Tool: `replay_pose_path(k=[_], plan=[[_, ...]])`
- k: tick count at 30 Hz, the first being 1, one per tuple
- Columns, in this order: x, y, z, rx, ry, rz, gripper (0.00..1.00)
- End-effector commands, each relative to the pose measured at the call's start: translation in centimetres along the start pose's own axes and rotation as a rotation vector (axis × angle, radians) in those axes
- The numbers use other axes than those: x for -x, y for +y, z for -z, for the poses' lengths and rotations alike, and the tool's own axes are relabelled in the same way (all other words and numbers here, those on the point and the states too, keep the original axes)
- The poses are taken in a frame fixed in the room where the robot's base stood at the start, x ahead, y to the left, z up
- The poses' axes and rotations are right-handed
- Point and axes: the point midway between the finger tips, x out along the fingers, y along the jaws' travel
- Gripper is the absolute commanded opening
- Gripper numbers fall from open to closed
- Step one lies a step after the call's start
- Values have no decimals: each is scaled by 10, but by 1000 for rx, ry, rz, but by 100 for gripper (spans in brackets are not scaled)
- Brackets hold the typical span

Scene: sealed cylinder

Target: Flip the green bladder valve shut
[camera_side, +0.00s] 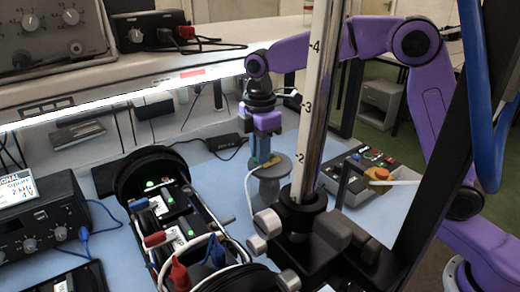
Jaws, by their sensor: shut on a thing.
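My gripper (263,143), at the end of my purple arm, points down in the middle of the camera_side view. It is shut on a small grey-green piece (262,156) at the top of a round grey stand (271,180). I cannot tell whether this piece is the green bladder valve. An open-framed cylinder assembly with a black end disc (152,172) lies on the blue bench at the lower left. Small green lights glow inside it. A red clip-like part (180,275) and a blue one (216,251) sit at its near end. Its far underside is hidden.
A tall metal post with a numbered scale (317,105) and its black clamp (335,240) stand in front, right of my gripper. A button box (368,172) is behind it. A signal generator (40,220) stands at the left. Blue bench (215,180) shows between cylinder and stand.

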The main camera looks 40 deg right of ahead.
Motion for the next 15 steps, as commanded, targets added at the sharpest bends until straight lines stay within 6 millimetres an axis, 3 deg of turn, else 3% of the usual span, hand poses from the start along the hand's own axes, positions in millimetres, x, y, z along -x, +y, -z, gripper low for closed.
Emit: replay_pose_path(k=[15], plan=[[1, 12, -2, -398, 0, -1, 0]])
